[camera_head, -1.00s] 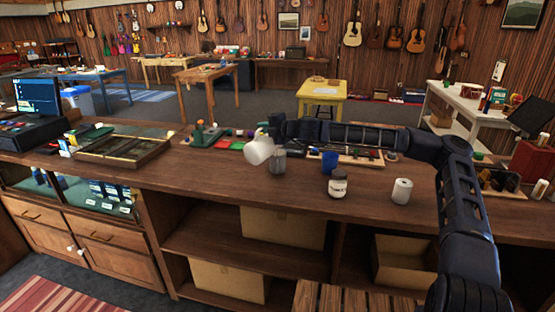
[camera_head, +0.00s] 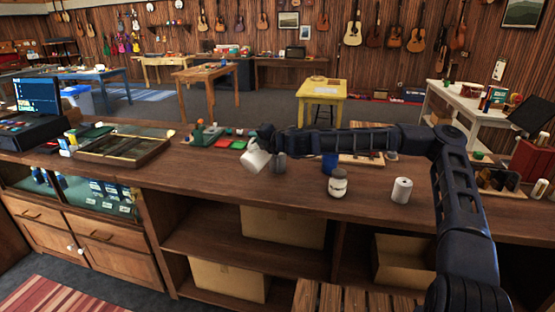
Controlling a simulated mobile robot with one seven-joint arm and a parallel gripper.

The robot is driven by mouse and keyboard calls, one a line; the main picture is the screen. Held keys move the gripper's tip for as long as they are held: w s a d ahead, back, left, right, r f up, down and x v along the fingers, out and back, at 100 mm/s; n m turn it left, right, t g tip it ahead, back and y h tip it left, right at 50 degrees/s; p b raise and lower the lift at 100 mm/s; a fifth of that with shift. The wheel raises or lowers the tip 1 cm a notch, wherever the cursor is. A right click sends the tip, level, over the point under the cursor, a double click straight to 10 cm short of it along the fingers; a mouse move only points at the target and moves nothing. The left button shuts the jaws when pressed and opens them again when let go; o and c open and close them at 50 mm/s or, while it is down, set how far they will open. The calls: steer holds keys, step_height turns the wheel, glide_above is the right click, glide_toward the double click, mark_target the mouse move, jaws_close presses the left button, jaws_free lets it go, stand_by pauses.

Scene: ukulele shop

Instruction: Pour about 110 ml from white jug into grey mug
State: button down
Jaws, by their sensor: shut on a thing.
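The white jug (camera_head: 256,161) is held tilted just above the counter, left of the grey mug. My gripper (camera_head: 264,142) is shut on the jug at its upper part; the fingers are small and partly hidden. The grey mug (camera_head: 280,162) stands upright on the wooden counter, close to the jug's right side. I cannot tell whether the two touch. No stream of liquid shows, and the inside of both vessels is hidden from this view.
On the counter (camera_head: 230,180), a blue cup (camera_head: 330,162), a labelled jar (camera_head: 338,186) and a white roll (camera_head: 402,190) stand to the right. A shallow wooden tray (camera_head: 125,150) and small coloured items lie left. The counter front below the jug is clear.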

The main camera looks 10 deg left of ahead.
mark_target(252, 151)
steer(key=shift+s+a+f+n, duration=0.3)
steer(key=shift+s+f+n, duration=0.3)
steer(key=shift+f+n, duration=0.2)
stand_by(1.4)
steer(key=shift+s+a+f+n+t, duration=0.2)
steer(key=shift+s+f+n+t, duration=0.25)
steer(key=shift+f, duration=0.15)
steer(key=shift+s+a+f+n+t+y+b, duration=0.15)
steer(key=shift+s+a+f+n+t+b, duration=0.3)
steer(key=shift+s+f+n, duration=1)
steer(key=shift+s+a+f+n+t+y+b, duration=0.15)
steer(key=shift+s+a+f+n+b, duration=0.75)
steer(key=shift+n, duration=0.9)
steer(key=shift+s+a+f+n+t+y+b, duration=0.1)
steer(key=shift+s+a+f+n+t+b, duration=0.25)
steer(key=shift+s+f+n, duration=1.05)
steer(key=shift+w+f, duration=0.1)
steer(key=shift+w, duration=0.2)
